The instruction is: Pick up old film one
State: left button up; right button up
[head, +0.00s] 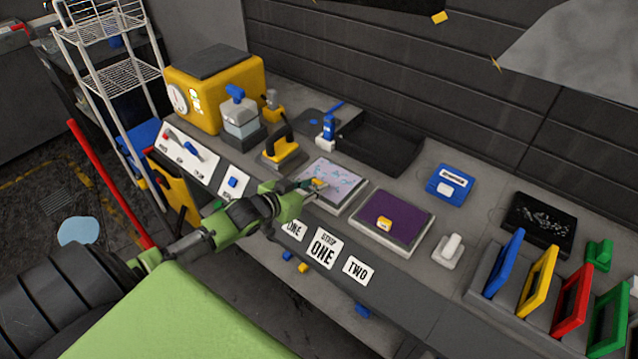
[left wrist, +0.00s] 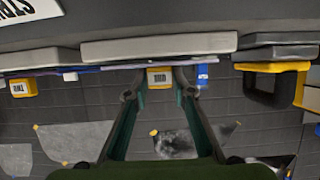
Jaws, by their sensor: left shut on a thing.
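Old film one (head: 335,178), a pale pinkish sheet with blue marks, lies on the left of two grey stands on the bench. A yellow tab (head: 318,183) sits at its near left edge. My left gripper (head: 310,187) reaches this tab from the left and is shut on it. In the left wrist view, the labelled tab (left wrist: 159,76) sits between the tips of my left gripper (left wrist: 160,93). The film still looks flat on its stand. My right gripper is not in view.
A purple film (head: 395,210) with its own yellow tab lies on the stand to the right. A yellow-handled tool (head: 282,152) stands just behind left. A black tray (head: 375,145) is behind. Coloured frames (head: 540,280) stand at the right. A white wire rack (head: 110,80) is at the left.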

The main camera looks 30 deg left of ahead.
pick_arm(q)
jog(key=shift+r, duration=0.5)
jog(key=r, duration=0.1)
jog(key=b, duration=0.1)
jog(key=r, duration=0.1)
jog(key=shift+s+a+r, duration=0.25)
jog(key=shift+s+r, duration=0.05)
jog(key=shift+r, duration=0.05)
jog(key=s+a+r, duration=0.7)
jog(key=s+r, duration=0.2)
jog(key=s, duration=0.2)
jog(key=shift+r, duration=0.15)
